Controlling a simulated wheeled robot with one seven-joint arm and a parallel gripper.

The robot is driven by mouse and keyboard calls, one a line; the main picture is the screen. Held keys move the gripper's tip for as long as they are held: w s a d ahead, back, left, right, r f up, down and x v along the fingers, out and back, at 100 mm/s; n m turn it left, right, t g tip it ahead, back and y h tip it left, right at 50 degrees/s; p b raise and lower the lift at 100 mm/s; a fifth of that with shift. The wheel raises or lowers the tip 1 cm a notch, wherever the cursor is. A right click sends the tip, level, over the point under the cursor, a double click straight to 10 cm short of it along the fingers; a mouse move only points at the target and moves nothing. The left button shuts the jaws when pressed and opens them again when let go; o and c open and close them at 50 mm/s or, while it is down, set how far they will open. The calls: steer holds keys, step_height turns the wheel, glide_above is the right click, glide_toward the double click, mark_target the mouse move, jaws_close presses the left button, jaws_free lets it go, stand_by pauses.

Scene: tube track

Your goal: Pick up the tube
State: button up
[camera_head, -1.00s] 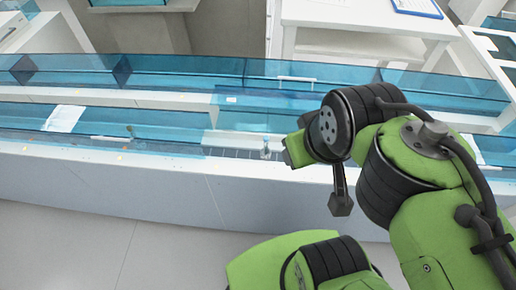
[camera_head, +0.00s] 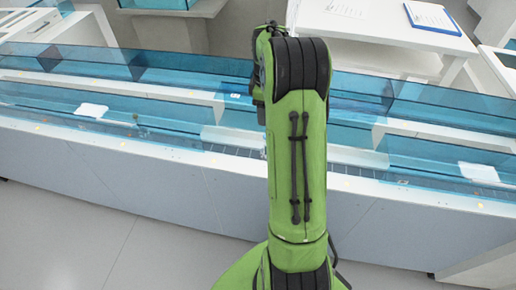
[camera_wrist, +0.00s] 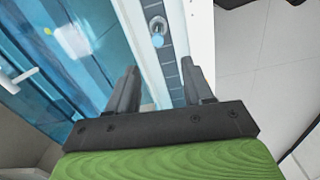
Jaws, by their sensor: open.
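In the wrist view, a small clear tube with a light blue end (camera_wrist: 157,40) shows on a dark segmented track strip (camera_wrist: 170,75). It is beyond my fingertips, roughly in line with the gap between them. My gripper (camera_wrist: 160,66) is open, with one black finger on each side and nothing between them. I cannot tell the exact distance to the tube. In the head view my green arm stands across the middle, and my fingers are hidden. The dark track strip (camera_head: 233,150) shows left of the arm; the tube is not clear there.
Blue transparent panels (camera_head: 190,80) run along the long white bench (camera_head: 120,165). In the wrist view, a blue panel (camera_wrist: 95,15) is left of the track, and a white ledge (camera_wrist: 200,40) is on its right. Open grey floor (camera_head: 70,235) lies in front.

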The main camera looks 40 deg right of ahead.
step_height(320, 180, down, 8)
steer(key=shift+r+b, duration=0.1)
steer(key=shift+b, duration=0.9)
steer(key=f, duration=0.2)
steer(key=f+b, duration=0.2)
steer(key=f, duration=0.1)
steer(key=shift+d+f, duration=0.25)
steer(key=shift+f, duration=0.05)
steer(key=shift+s+r, duration=0.1)
steer(key=shift+r, duration=0.05)
steer(key=c, duration=0.9)
step_height(320, 180, up, 10)
steer(key=p, duration=0.3)
steer(key=shift+f+b, duration=2.75)
steer(key=shift+f, duration=2)
